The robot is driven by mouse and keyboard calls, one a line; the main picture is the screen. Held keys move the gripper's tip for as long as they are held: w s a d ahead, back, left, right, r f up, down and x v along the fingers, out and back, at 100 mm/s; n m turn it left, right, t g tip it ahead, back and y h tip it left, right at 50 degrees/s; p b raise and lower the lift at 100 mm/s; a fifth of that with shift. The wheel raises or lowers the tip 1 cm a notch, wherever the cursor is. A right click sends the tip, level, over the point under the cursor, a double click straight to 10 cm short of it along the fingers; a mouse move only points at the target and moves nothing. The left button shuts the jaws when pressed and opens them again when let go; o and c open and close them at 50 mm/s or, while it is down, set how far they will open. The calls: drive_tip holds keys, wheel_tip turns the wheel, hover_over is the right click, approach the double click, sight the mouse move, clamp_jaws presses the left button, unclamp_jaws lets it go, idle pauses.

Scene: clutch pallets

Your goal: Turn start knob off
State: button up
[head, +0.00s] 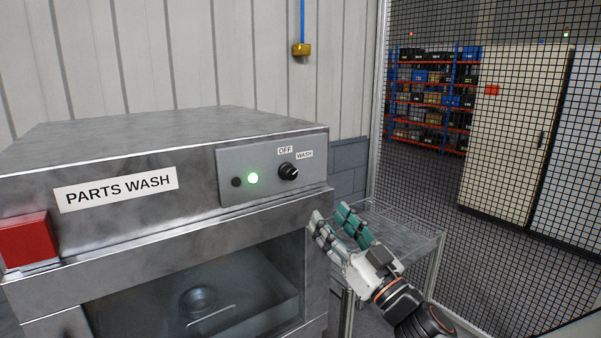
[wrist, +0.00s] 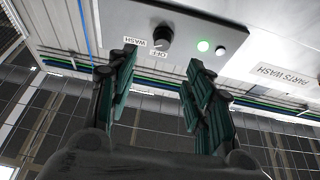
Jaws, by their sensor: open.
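The black start knob (head: 288,171) sits on the grey control panel (head: 226,160) of the parts washer, below the OFF label (head: 285,150) and WASH label (head: 305,155). A pale mark shows on the knob's right side; I cannot tell for certain which label it faces. In the wrist view the knob (wrist: 162,36) appears beyond and between the two open fingertips (wrist: 162,58).
A red block (head: 27,240) is on the washer's front left, near the PARTS WASH label (head: 116,188). A clear-topped table (head: 415,240) stands right of the washer. A mesh fence (head: 500,220) closes off the right side. The space before the panel is clear.

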sight(293, 177)
drive_tip(key=x, duration=1.3)
drive_tip(key=shift+w+a+r, duration=0.15)
drive_tip(key=shift+a+r, duration=0.05)
drive_tip(key=shift+a, duration=0.2)
drive_tip(key=shift+c, duration=0.4)
drive_tip(key=c, duration=1)
